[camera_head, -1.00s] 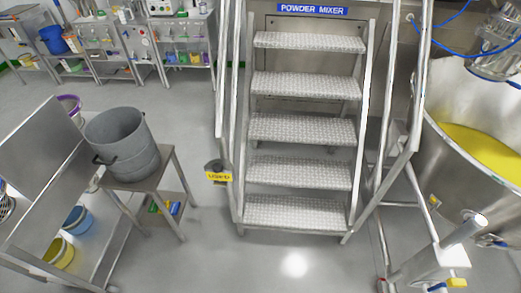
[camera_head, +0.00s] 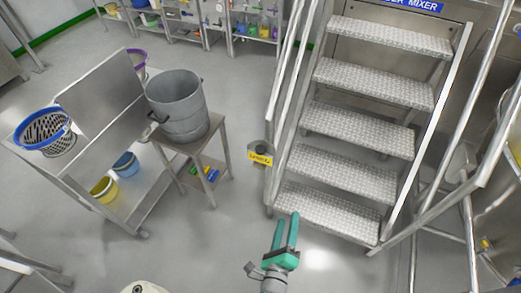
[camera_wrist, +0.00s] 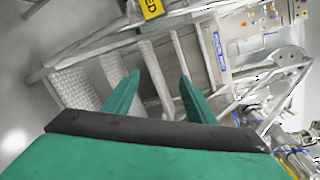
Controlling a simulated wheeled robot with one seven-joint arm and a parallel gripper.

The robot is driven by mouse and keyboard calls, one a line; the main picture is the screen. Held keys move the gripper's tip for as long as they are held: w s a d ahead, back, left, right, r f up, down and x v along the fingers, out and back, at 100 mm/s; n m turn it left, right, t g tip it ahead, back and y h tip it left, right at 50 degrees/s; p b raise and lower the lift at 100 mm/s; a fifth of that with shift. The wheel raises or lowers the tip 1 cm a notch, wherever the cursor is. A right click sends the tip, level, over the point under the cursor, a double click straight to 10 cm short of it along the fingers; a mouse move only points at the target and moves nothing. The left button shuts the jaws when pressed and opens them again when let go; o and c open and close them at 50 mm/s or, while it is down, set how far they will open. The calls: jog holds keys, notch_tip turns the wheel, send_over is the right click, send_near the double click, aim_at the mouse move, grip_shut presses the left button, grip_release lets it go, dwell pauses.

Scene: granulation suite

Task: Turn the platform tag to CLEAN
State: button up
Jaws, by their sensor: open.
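The platform tag (camera_head: 260,158) is a yellow plate with dark lettering on a round grey holder, at the left leg of the steel stair platform (camera_head: 345,165). The lettering is too small to read surely in the head view. In the wrist view the yellow tag (camera_wrist: 152,8) is cut by the top edge, and its visible letters end in "ED". My gripper (camera_head: 287,217) has green fingers, open and empty, in front of the lowest step. It is below and to the right of the tag in the head view, apart from it. The fingers also show in the wrist view (camera_wrist: 158,90).
A grey bucket (camera_head: 178,108) stands on a small steel stand (camera_head: 217,130) left of the tag. A steel trolley (camera_head: 135,205) with coloured buckets and a blue-rimmed basket (camera_head: 45,135) is further left. The floor between stand and stairs is clear.

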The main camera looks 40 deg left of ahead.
jog(key=w+a+r+m+y, duration=0.25)
jog(key=w+a+m, duration=0.2)
jog(key=a, duration=0.35)
jog(key=m+g+y, duration=0.2)
jog(key=m+y, duration=0.1)
jog(key=m, duration=0.1)
send_near(261, 154)
jog(key=a, duration=0.2)
jog(key=x, duration=0.7)
jog(key=d+x, duration=0.1)
jog(key=x, duration=0.2)
jog(key=shift+w+a, duration=0.25)
jog(key=shift+w, duration=0.4)
jog(key=shift+c, duration=0.2)
jog(key=shift+w+d, duration=0.1)
jog(key=c, duration=1)
